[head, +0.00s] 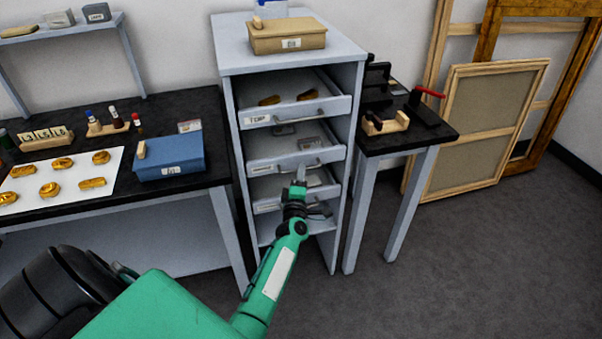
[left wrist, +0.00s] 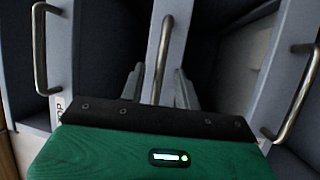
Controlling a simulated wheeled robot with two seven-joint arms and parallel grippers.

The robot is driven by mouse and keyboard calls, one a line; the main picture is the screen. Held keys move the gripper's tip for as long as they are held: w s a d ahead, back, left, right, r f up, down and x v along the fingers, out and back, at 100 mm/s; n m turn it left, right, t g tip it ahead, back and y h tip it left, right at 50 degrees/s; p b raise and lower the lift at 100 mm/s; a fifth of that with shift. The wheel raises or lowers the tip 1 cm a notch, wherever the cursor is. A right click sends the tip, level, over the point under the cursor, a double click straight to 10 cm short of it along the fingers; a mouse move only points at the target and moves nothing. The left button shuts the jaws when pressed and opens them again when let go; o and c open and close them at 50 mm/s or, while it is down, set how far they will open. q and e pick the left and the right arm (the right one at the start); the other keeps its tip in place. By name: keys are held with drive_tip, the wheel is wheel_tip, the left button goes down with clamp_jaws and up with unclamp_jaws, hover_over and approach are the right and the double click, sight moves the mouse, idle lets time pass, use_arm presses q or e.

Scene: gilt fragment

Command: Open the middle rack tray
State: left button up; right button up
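The grey rack (head: 345,150) stands in the middle of the head view with trays stacked in it. The top tray (head: 285,117), labelled TOP, holds gilt pieces. The middle tray (head: 265,168) is below it, with a bar handle on its front. A lower tray (head: 266,207) is partly hidden by my arm. My left gripper (head: 298,185) is at the middle tray's front. In the left wrist view, the middle handle (left wrist: 162,55) runs between the fingers (left wrist: 160,85), with a visible gap on each side. The top handle (left wrist: 39,50) and lower handle (left wrist: 298,95) flank it. My right gripper is not in view.
A tan box (head: 287,38) sits on the rack. The left table (head: 120,213) carries a blue box (head: 168,157) and gilt pieces on a white sheet (head: 70,172). A small side table (head: 415,140) with tools stands close right. Frames (head: 490,130) lean behind; floor is clear in front.

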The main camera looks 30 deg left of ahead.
use_arm(q)
drive_tip(key=shift+w+a+r, duration=0.1)
drive_tip(key=shift+w+a, duration=0.2)
drive_tip(key=shift+w, duration=0.15)
clamp_jaws()
